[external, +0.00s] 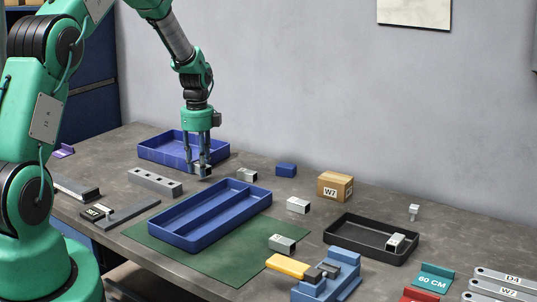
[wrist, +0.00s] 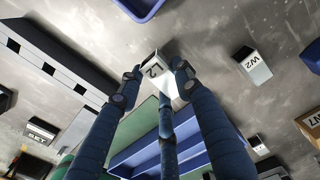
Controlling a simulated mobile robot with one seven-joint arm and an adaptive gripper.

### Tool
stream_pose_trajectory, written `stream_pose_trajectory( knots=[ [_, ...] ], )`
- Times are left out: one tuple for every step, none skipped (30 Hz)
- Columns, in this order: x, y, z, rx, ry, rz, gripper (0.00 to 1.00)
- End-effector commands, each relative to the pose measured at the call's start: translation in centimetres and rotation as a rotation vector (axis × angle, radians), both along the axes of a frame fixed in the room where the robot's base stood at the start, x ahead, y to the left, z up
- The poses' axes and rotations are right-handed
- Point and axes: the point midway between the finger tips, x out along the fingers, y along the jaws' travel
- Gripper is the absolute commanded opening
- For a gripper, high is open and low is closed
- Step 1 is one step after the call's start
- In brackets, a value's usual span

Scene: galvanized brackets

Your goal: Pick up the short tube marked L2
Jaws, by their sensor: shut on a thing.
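In the external view my gripper (external: 200,165) points down between the blue-purple tray and the two-compartment blue tray. The tube there is mostly hidden by the fingers. I cannot tell whether it touches the table or hangs just above it.
A tube marked W2 (wrist: 254,68) lies to the right. The two-compartment blue tray (external: 180,243) sits on a green mat (external: 226,271). A blue-purple tray (external: 147,155) stands behind, a grey block with holes (external: 155,183) left. A W7 box (external: 335,187) and black tray (external: 345,245) are right.

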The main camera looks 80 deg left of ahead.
Motion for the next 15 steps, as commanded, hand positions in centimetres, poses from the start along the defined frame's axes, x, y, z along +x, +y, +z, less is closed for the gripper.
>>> stream_pose_trajectory(
  knots=[
    [0.0, 0.1, 1.0, 0.002, -0.001, 0.0, 0.07],
    [0.0, 0.1, 1.5, 0.003, -0.002, 0.0, 0.07],
    [0.0, 0.1, 2.2, 0.003, -0.002, 0.0, 0.07],
    [0.0, 0.1, 2.7, 0.003, -0.002, 0.0, 0.07],
    [0.0, 0.1, 3.1, 0.002, -0.001, 0.0, 0.07],
    [0.0, 0.1, 3.7, 0.002, -0.001, 0.0, 0.07],
    [0.0, 0.1, 4.1, 0.002, -0.001, 0.0, 0.07],
    [0.0, 0.1, 4.5, 0.002, -0.001, 0.0, 0.07],
    [0.0, 0.0, 5.1, 0.002, -0.001, 0.0, 0.07],
    [0.0, 0.0, 5.4, 0.001, 0.0, 0.0, 0.07],
    [0.0, 0.0, 5.7, 0.001, -0.001, 0.0, 0.07],
    [0.0, 0.0, 6.0, 0.001, -0.001, 0.0, 0.07],
    [0.0, 0.0, 6.2, 0.001, -0.001, 0.0, 0.07],
    [0.0, 0.0, 6.4, 0.001, -0.001, 0.0, 0.07],
    [0.0, 0.0, 6.6, 0.0, 0.0, 0.0, 0.07]
  ],
)
